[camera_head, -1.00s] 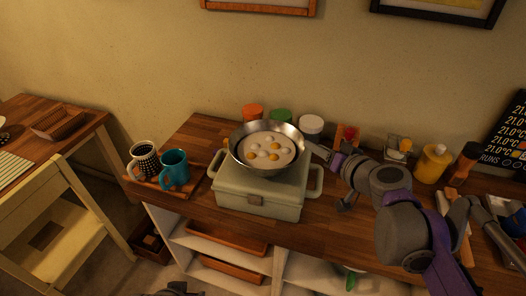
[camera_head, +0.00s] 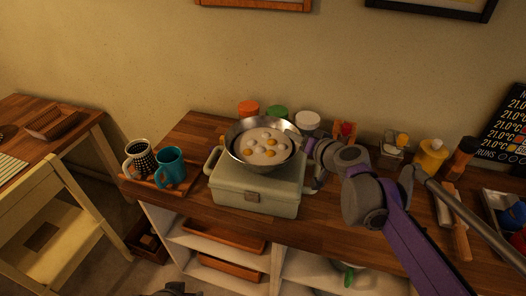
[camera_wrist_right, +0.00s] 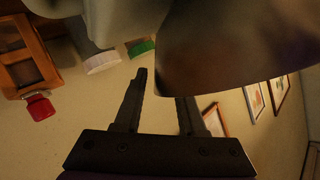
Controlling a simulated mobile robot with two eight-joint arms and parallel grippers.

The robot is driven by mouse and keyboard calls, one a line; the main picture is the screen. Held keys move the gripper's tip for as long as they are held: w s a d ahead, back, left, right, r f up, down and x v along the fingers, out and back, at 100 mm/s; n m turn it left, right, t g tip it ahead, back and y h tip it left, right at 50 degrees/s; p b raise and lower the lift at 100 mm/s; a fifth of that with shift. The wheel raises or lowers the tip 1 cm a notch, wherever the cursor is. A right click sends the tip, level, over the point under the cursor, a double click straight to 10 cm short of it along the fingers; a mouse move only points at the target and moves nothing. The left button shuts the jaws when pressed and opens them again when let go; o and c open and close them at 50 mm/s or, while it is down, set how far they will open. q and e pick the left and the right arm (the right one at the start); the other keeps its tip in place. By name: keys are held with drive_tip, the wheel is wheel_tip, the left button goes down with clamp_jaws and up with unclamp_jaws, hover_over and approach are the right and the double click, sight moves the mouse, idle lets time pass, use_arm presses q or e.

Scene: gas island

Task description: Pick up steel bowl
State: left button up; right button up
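The steel bowl (camera_head: 235,150) sits on the pale green box-like stove (camera_head: 254,190) and holds several white and yellow egg-like shapes in a pale mix. My right gripper (camera_head: 302,142) is at the bowl's right side, by the rim. In the right wrist view its two fingers (camera_wrist_right: 163,108) are apart, so it is open. The large dark curved bowl side (camera_wrist_right: 235,65) is right beside the fingers and overlaps the right fingertip. I cannot tell if the rim is between them. Only a dark bit, perhaps my left gripper (camera_head: 175,291), shows at the bottom edge.
Blue mug (camera_head: 170,168) and dotted mug (camera_head: 139,158) stand on a wooden tray left of the stove. Lidded jars (camera_head: 307,123) stand behind the bowl. A yellow bottle (camera_head: 430,158), a glass container (camera_head: 393,146) and utensils are at the right. The wall is behind.

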clamp_jaws()
idle(1.3)
